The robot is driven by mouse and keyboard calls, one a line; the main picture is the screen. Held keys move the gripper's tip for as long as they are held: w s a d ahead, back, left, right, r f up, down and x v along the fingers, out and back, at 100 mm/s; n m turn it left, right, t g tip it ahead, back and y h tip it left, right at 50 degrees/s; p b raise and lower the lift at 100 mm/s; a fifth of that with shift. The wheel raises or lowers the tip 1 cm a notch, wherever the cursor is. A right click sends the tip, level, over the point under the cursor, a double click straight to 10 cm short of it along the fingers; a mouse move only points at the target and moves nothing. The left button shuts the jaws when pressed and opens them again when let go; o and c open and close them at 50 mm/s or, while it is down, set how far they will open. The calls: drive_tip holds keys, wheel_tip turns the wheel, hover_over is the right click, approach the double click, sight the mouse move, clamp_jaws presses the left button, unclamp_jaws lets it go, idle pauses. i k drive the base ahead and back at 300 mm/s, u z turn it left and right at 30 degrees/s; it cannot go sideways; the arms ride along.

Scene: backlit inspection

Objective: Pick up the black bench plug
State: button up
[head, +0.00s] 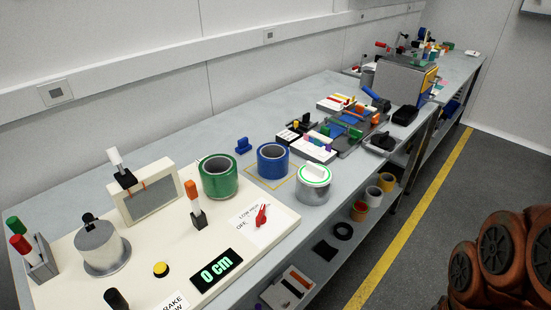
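I cannot tell for sure which object is the black bench plug. A small dark block (404,115) lies on the bench near the grey box. Another dark piece (382,142) lies at the bench's front edge, nearer to me. A small black piece (88,219) also stands on top of the metal cylinder on the cream panel. A black rounded knob (116,298) shows at the bottom edge, partly cut off.
The long grey bench (228,127) runs along the wall. A green ring (218,178), blue ring (272,161) and white-topped metal can (314,183) stand mid-bench. The cream panel (140,245) carries levers and a display. Shelves hold rolls below.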

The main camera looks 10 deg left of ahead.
sight(383, 141)
drive_tip(key=z, duration=1.4)
drive_tip(key=i, duration=1.5)
drive_tip(key=u, duration=3.45)
